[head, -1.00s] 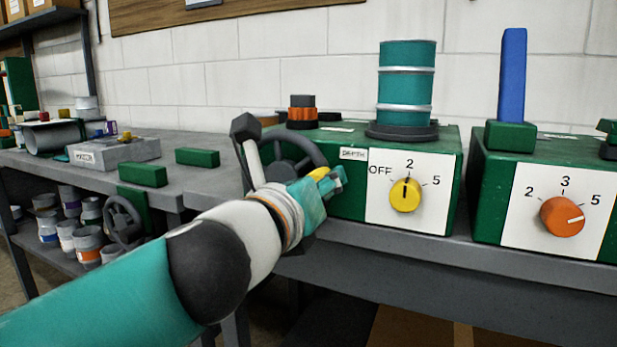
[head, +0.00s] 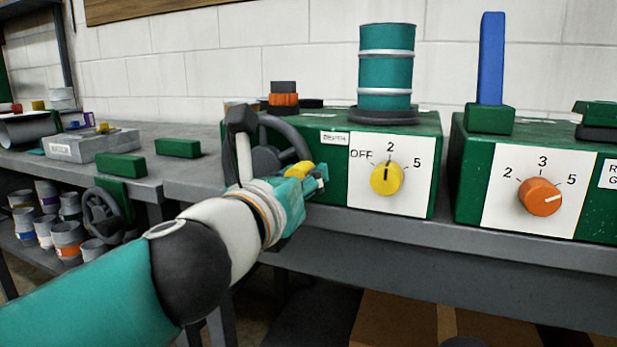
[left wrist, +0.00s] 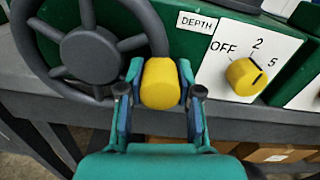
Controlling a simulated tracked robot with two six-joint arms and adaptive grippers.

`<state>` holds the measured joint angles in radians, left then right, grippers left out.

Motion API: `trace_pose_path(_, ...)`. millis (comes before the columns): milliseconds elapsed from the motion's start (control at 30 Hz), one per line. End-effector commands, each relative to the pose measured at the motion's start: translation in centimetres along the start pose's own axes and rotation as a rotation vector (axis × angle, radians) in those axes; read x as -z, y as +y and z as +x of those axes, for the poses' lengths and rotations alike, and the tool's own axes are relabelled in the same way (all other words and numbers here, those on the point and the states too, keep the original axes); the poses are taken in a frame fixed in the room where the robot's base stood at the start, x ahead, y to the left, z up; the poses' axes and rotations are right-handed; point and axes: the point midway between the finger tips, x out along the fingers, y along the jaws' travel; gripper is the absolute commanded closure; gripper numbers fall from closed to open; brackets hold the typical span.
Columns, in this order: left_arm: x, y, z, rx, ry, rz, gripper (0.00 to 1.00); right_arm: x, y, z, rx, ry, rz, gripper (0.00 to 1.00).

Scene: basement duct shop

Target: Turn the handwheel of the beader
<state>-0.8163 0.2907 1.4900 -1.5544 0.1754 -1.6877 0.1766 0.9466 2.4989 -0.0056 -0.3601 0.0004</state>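The dark grey handwheel (head: 284,133) sits on the left side of a green machine box (head: 428,170) marked DEPTH. The wheel's yellow knob (head: 297,169) is at its lower right rim. My left gripper (head: 306,180) is at this knob. In the left wrist view the knob (left wrist: 160,82) lies between the two fingers of my left gripper (left wrist: 160,85), which close against both its sides. The wheel (left wrist: 90,55) shows spokes and hub at upper left there. My arm hides part of the wheel in the head view. My right gripper is out of view.
The box has a yellow dial (head: 386,178) near 2 and a teal ribbed cylinder (head: 385,70) on top. Beside it is a box with an orange dial (head: 540,197) and a blue upright bar (head: 490,60). Another handwheel (head: 103,215) hangs at lower left. Small green blocks (head: 178,148) lie on the bench.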

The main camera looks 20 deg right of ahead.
Motion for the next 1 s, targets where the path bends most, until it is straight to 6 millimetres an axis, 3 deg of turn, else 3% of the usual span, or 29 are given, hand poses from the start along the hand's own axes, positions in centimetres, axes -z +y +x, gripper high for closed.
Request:
trace_pose_path(67, 0.5, 0.1, 0.1, -0.003, 0.009, 0.001, 0.55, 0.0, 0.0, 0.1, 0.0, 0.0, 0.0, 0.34)
trace_pose_path(467, 0.2, 0.0, -0.4, 0.0, 0.005, 0.001, 0.55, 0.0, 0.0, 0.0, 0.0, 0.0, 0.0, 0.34)
trace_pose_path(667, 0.1, -0.1, -3.1, 0.001, 0.002, 0.001, 0.55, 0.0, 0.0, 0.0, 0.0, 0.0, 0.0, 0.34)
trace_pose_path(1000, 0.3, -0.1, -9.7, 0.001, 0.004, 0.0, 0.55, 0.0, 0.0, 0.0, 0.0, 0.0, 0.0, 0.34)
